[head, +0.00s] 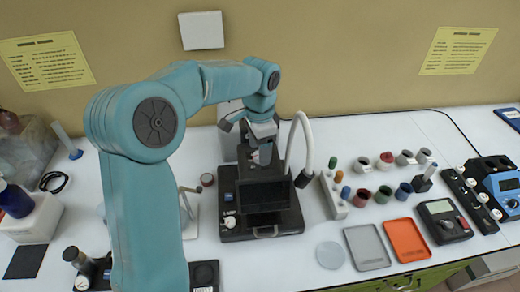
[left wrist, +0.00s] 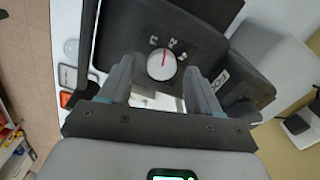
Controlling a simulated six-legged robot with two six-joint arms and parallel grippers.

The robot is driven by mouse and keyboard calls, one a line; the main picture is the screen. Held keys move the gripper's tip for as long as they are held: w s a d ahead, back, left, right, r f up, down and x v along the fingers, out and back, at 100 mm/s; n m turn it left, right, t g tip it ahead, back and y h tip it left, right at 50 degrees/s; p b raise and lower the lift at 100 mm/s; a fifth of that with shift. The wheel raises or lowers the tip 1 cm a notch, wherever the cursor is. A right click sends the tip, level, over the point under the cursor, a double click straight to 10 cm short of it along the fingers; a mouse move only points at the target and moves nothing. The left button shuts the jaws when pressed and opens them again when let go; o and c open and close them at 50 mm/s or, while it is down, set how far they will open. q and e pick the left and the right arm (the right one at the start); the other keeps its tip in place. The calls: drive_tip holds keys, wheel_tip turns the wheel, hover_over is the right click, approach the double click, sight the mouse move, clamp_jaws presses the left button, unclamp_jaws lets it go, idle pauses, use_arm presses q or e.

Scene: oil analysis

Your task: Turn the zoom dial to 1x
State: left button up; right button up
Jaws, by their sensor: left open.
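The zoom dial (left wrist: 162,66) is a round white knob with a red pointer line, on the dark microscope body in the left wrist view. Small white labels sit around its upper rim. The pointer points nearly straight up in that view, between the left and middle labels. My left gripper (left wrist: 159,72) is open and empty, its two fingers on either side of the dial with gaps showing. In the head view the left gripper (head: 262,146) is at the upper part of the dark microscope (head: 264,195), and the dial is hidden there. My right gripper is not in view.
A white flexible lamp neck (head: 307,140) arches right of the microscope. Several small cups and vials stand further right, with a grey tray (head: 367,247) and an orange tray (head: 406,240) in front. A multimeter (head: 444,220) lies beyond.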

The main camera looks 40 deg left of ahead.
use_arm(q)
drive_tip(key=shift+w+a+f, duration=0.15)
drive_tip(key=shift+f, duration=0.75)
drive_tip(key=c, duration=1)
drive_tip(key=shift+c, duration=0.2)
drive_tip(key=shift+n, duration=0.4)
drive_tip(key=shift+n+b, duration=0.35)
drive_tip(key=shift+n, duration=0.55)
drive_tip(key=shift+n+b, duration=0.35)
drive_tip(key=shift+n, duration=1.45)
drive_tip(key=shift+r, duration=0.1)
